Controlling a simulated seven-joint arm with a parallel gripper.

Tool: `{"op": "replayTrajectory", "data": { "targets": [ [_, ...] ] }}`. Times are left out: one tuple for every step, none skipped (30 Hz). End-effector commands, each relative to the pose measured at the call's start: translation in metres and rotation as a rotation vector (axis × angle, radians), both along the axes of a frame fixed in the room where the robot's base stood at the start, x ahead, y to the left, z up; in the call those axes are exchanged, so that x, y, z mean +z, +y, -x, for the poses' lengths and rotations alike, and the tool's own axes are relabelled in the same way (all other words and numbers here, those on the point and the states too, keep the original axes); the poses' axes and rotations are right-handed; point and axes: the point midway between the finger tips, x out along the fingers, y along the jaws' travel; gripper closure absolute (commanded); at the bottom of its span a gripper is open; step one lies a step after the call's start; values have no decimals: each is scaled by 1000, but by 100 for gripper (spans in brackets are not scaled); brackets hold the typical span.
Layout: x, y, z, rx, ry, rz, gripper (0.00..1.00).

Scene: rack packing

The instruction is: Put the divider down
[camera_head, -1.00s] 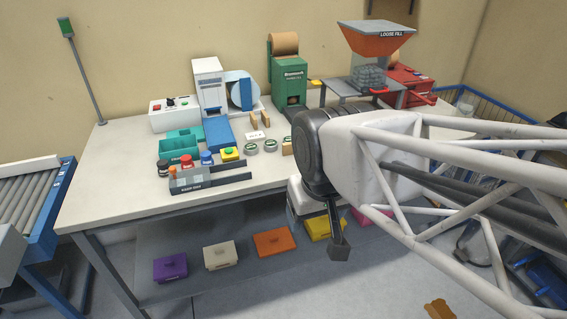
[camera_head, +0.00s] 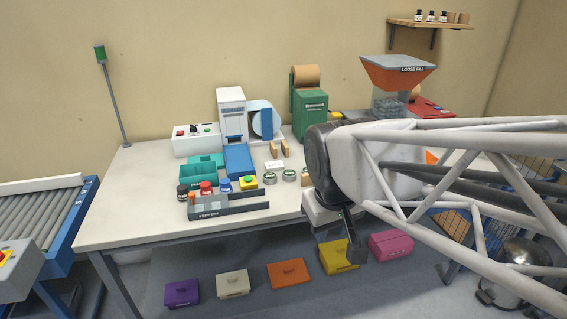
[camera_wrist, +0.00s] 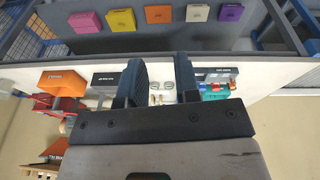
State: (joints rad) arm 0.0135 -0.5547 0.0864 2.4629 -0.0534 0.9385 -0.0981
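My gripper (camera_head: 355,250) hangs at the front of the workbench, its dark fingers pointing down in the head view. In the wrist view my gripper (camera_wrist: 160,70) shows two dark fingers with a clear gap between them. Nothing is seen held in that gap. I cannot pick out a divider for sure in either view. Two small tan upright pieces (camera_head: 279,148) stand on the bench beside the blue ramp. A dark grey open box (camera_head: 235,208) with a white label lies along the bench's front edge, left of my gripper. My arm hides part of the bench.
Purple (camera_head: 182,292), cream (camera_head: 232,284), orange (camera_head: 289,273), yellow (camera_head: 335,256) and pink (camera_head: 390,245) boxes sit on the low shelf. Coloured jars and teal trays (camera_head: 200,175) crowd the bench's middle. A roller conveyor (camera_head: 40,212) is at left. The bench's left end is clear.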

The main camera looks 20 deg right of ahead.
Motion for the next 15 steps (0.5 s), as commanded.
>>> {"op": "replayTrajectory", "data": {
  "targets": [
    [2, -2, -12, 26, 8, 14, 70],
    [2, -3, -18, 45, 14, 23, 70],
    [4, -5, -27, 69, 19, 34, 70],
    [4, -6, -34, 88, 24, 44, 70],
    [5, -8, -40, 106, 29, 52, 70],
    [6, -10, -50, 132, 35, 64, 70],
    [6, -11, -56, 151, 40, 73, 70],
    [7, -12, -63, 169, 45, 81, 70],
    [7, -14, -72, 195, 53, 93, 70],
    [7, -16, -79, 214, 59, 102, 70],
    [7, -17, -86, 233, 64, 110, 70],
    [7, -19, -95, 259, 71, 120, 70],
    [6, -20, -102, 276, 76, 129, 70],
    [6, -22, -109, 297, 83, 137, 70],
    [6, -24, -118, 322, 89, 148, 70]
  ]
}}
